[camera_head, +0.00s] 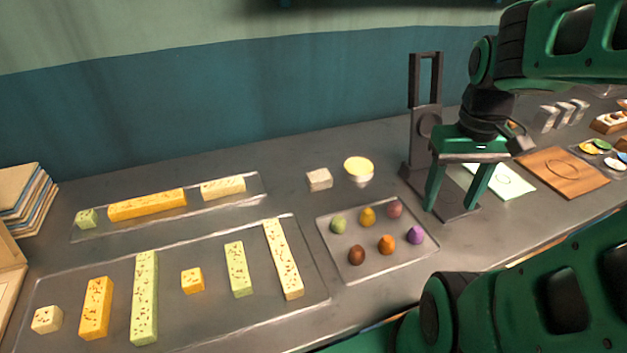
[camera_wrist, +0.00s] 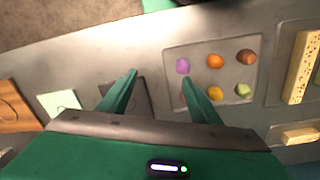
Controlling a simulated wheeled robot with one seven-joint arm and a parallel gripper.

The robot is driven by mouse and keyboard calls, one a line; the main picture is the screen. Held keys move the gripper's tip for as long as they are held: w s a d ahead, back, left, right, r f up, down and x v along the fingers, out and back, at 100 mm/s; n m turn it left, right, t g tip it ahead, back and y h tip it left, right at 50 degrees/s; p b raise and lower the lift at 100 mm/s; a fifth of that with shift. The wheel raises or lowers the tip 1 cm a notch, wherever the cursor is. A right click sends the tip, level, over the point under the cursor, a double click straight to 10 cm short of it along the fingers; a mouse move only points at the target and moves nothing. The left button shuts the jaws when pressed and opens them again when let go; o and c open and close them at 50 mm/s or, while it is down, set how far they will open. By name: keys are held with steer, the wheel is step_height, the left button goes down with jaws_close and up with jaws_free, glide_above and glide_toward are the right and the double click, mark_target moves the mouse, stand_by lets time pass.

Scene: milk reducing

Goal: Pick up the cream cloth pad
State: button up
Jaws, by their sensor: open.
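A small cream, block-shaped pad (camera_head: 319,180) lies on the grey counter in the head view, just left of a small bowl; it looks like the cloth pad, though its material is hard to tell. I do not make it out in the wrist view. My green gripper (camera_head: 449,207) is open and empty, well to the right of the pad, in front of the dark stand. In the wrist view the spread fingers (camera_wrist: 159,76) have bare counter between them.
A bowl with yellow contents (camera_head: 359,170) sits right beside the pad. A dark upright stand (camera_head: 425,120) rises behind my gripper. A clear tray of coloured balls (camera_head: 375,268) and a larger tray of bars (camera_head: 215,312) lie in front. A wooden board (camera_head: 575,185) is at right.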

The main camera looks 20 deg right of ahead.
steer(key=w+n, duration=0.3)
steer(key=w, duration=0.1)
steer(key=n, duration=1.9)
glide_above(318, 175)
steer(key=shift+w+a+f, duration=0.15)
steer(key=shift+f, duration=0.45)
steer(key=shift+w+a+f, duration=0.1)
steer(key=shift+w+f, duration=0.05)
steer(key=shift+f, duration=0.45)
steer(key=shift+s+d+f, duration=0.15)
steer(key=shift+d+f, duration=0.05)
steer(key=shift+f, duration=1.25)
steer(key=shift+s+d+f, duration=0.1)
steer(key=shift+d+f, duration=0.05)
steer(key=shift+f, duration=1.25)
steer(key=c, duration=1.1)
